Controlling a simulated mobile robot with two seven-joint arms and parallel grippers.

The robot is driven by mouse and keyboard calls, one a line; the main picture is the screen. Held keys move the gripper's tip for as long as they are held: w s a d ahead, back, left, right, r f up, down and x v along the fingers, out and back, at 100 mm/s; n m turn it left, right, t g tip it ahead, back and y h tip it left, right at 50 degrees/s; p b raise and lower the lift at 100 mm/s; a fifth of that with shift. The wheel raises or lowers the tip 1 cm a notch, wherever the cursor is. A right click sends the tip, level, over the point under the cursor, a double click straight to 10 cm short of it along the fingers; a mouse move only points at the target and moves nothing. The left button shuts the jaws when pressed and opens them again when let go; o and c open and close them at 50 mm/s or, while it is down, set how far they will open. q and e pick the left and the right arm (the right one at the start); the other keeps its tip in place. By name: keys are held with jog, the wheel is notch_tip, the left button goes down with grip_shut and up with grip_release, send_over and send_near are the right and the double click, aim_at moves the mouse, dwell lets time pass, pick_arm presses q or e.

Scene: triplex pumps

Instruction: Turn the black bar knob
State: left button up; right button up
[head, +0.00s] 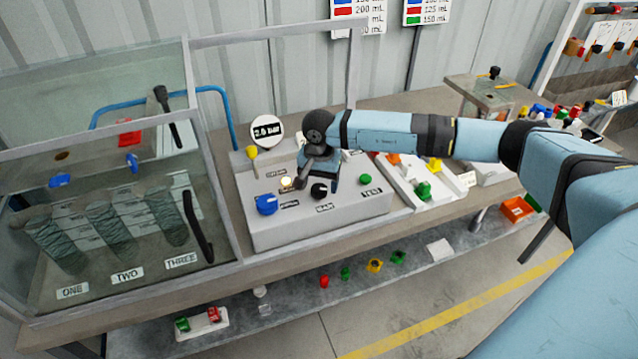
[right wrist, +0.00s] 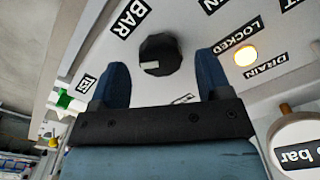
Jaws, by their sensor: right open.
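The black bar knob (right wrist: 160,55) is on the sloped light grey panel (head: 300,226), by the BAR label. In the head view, a black knob (head: 318,190) shows just in front of my right gripper (head: 317,178). In the right wrist view, my right gripper (right wrist: 160,68) is open, with one dark blue finger on each side of the knob. A gap shows between the knob and each finger. I cannot tell how far the fingertips are from the panel. My left gripper is not in view.
The panel also carries a blue knob (head: 266,204), a lit yellow button (right wrist: 245,55), a green button (head: 365,180) and a yellow-tipped lever (head: 251,153). A round gauge (head: 266,131) stands behind. A glass enclosure (head: 95,90) is left; a white tray (head: 405,183) is right.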

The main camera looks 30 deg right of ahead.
jog(key=shift+f, duration=0.7)
jog(key=c, duration=0.9)
